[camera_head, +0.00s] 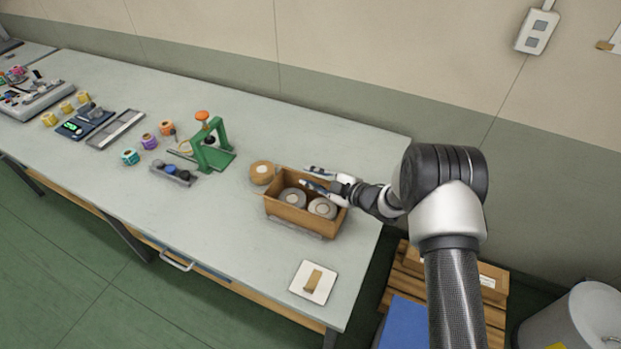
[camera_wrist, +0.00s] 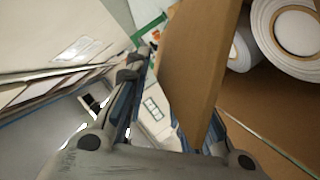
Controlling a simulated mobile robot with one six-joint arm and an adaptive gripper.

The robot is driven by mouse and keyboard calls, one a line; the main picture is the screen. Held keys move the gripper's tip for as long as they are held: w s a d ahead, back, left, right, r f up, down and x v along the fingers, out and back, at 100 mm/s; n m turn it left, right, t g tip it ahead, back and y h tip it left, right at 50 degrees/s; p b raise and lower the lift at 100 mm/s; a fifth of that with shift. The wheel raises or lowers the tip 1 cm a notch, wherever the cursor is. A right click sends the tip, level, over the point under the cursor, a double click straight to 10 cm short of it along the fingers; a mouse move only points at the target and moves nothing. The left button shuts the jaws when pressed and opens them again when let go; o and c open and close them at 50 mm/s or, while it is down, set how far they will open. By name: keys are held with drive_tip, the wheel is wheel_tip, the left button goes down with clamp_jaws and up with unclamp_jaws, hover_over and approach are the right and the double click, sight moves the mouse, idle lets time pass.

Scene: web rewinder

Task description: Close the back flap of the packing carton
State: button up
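The packing carton (camera_head: 290,214) is an open brown box near the right end of the bench. Two grey-white rolls (camera_head: 322,208) lie inside; they also show in the wrist view (camera_wrist: 290,30). My gripper (camera_head: 318,181) is at the carton's back right, its two fingers spread apart. One finger is behind the back edge and the other is over the opening. In the wrist view, a brown cardboard panel (camera_wrist: 203,50), apparently the back flap or back wall, stands between the fingers and partly hides the right one. Contact with it cannot be told.
A brown tape roll (camera_head: 262,172) stands just left of the carton. A white pad with a brown piece (camera_head: 313,282) lies in front. The wall is behind the bench; the front of the bench is mostly clear.

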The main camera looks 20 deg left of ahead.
drive_tip(key=shift+w+a+f, duration=0.2)
drive_tip(key=shift+a, duration=0.4)
drive_tip(key=shift+c, duration=0.5)
clamp_jaws()
